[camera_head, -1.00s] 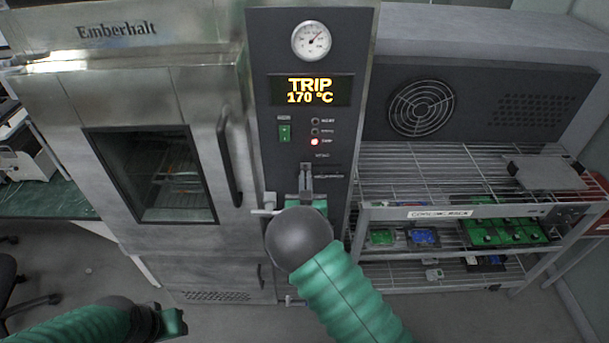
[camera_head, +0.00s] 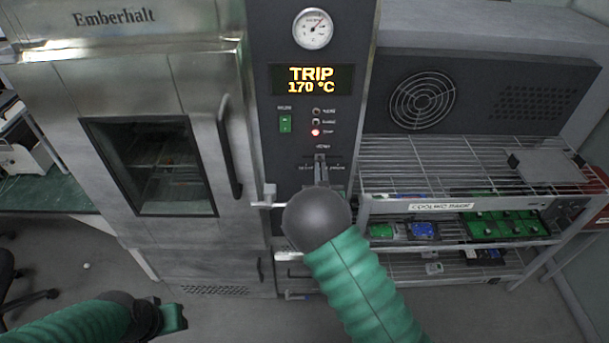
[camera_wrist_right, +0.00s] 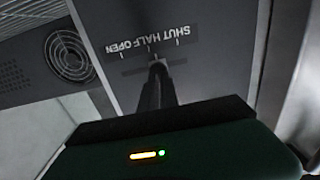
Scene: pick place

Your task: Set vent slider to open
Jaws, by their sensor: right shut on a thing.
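The vent slider (camera_head: 320,161) is on the dark control panel (camera_head: 270,170), in a horizontal slot with a scale above it. In the right wrist view, the scale reads SHUT, HALF and OPEN upside down, with OPEN at the left. The slider (camera_wrist_right: 157,66) stands close to the middle HALF mark. My right gripper (camera_head: 320,178) is shut on the slider, its fingers partly hidden behind my dark round wrist. Its dark fingers (camera_wrist_right: 156,86) point at the slot in the right wrist view. My left gripper (camera_head: 174,318) hangs empty at lower left; its jaw gap is unclear.
The display (camera_head: 312,80) reads TRIP 170 °C, with a red lamp (camera_head: 316,132) lit below. A green switch (camera_head: 285,123) sits to the left. The oven door handle (camera_head: 230,145) and a latch (camera_head: 268,196) project left of my right gripper. A wire rack (camera_head: 450,170) stands at right.

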